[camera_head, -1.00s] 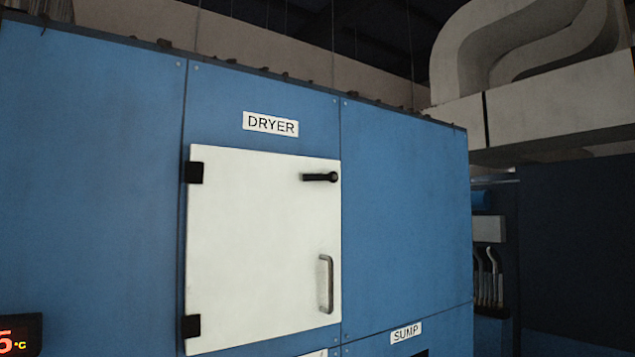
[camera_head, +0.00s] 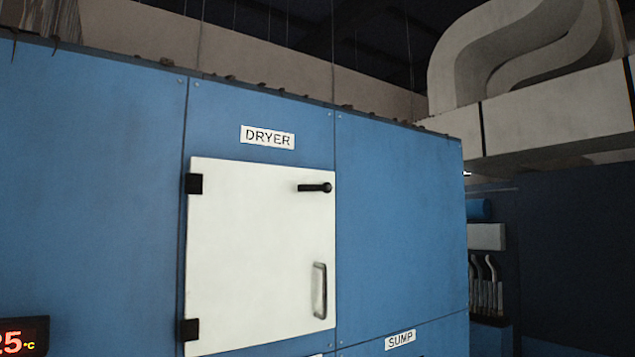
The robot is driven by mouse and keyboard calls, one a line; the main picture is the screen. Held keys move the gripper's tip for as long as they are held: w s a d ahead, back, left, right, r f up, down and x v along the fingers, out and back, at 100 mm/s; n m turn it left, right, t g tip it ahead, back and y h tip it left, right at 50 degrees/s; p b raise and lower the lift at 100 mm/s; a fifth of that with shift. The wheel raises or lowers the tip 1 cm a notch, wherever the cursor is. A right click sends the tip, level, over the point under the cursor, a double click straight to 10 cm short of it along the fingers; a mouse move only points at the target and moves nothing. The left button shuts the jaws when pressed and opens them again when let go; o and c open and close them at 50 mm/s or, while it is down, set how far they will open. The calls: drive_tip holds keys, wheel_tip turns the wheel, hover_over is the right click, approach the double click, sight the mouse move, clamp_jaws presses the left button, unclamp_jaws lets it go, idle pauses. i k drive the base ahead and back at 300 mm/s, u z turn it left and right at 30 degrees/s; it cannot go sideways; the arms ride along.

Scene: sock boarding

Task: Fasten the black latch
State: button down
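The black latch (camera_head: 314,188) is a short bar at the upper right of a white door (camera_head: 255,265). Its round pivot end is at the right, near the door's edge, and its bar points left, about level. The door lies flat in a blue cabinet under a "DRYER" label (camera_head: 267,138). Two black hinges are on its left side. A metal pull handle (camera_head: 319,290) is at its lower right. My gripper is not in the picture.
A "SUMP" label (camera_head: 400,340) is at the lower right of the cabinet. A red temperature display (camera_head: 22,337) is at the lower left. A large grey duct (camera_head: 530,60) runs at the upper right. Several pale curved pipes (camera_head: 486,285) stand right of the cabinet.

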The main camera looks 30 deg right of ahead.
sight(327, 188)
drive_tip(key=k, duration=1.2)
drive_tip(key=z, duration=0.4)
drive_tip(key=i, duration=1.1)
drive_tip(key=z, duration=0.3)
drive_tip(key=i, duration=1)
drive_tip(key=u, duration=0.15)
